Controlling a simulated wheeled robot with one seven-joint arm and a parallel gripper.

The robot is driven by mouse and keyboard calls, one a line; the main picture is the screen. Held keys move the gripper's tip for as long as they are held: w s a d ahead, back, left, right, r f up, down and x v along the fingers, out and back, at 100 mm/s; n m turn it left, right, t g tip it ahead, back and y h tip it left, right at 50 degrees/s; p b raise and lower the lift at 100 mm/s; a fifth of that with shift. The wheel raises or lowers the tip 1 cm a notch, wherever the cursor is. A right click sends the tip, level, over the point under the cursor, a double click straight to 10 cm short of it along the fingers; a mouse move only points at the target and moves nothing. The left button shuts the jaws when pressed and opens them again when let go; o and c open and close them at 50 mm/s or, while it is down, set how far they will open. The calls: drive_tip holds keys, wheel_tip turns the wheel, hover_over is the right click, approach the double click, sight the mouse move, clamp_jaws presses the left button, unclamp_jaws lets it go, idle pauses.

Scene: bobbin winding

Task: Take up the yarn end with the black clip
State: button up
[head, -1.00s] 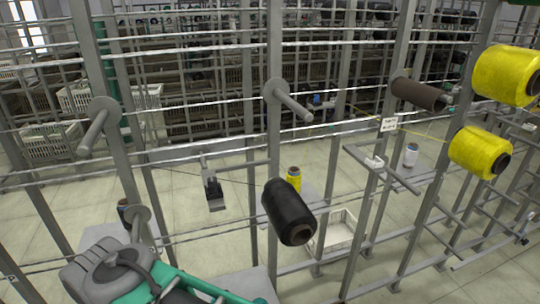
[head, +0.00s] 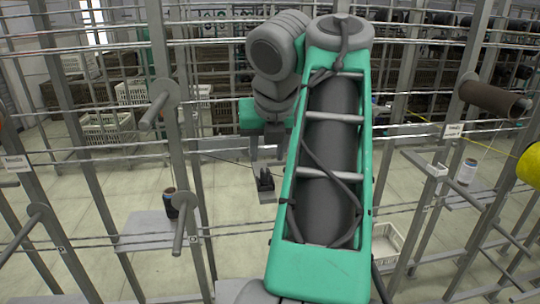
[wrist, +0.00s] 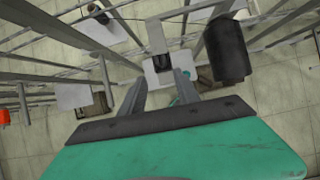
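The black clip (head: 265,180) stands on a small grey plate (head: 267,197) in the head view, just below my gripper (head: 268,148). In the wrist view the clip (wrist: 160,62) sits on its pale plate (wrist: 158,77), beyond and between my fingertips. My gripper (wrist: 159,82) is open with nothing between its fingers, apart from the clip. A thin dark line, perhaps the yarn, runs near the clip in the head view; its end is too small to make out. The black bobbin (wrist: 228,48) hangs right of the clip in the wrist view; my arm hides it in the head view.
Grey frame posts and horizontal rails surround the clip. An empty peg (head: 155,110) sticks out at the left. A brown bobbin (head: 493,98) and a partly visible yellow one (head: 530,165) are at the right. A white crate (head: 380,243) stands on the floor.

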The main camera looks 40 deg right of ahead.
sight(266, 173)
drive_tip(key=b+x, duration=0.8)
drive_tip(key=shift+d+f, duration=0.25)
drive_tip(key=shift+f, duration=0.15)
clamp_jaws()
drive_tip(key=shift+r, duration=0.1)
wheel_tip(266, 173, up, 5)
drive_tip(key=p, duration=0.4)
drive_tip(key=shift+f, duration=0.25)
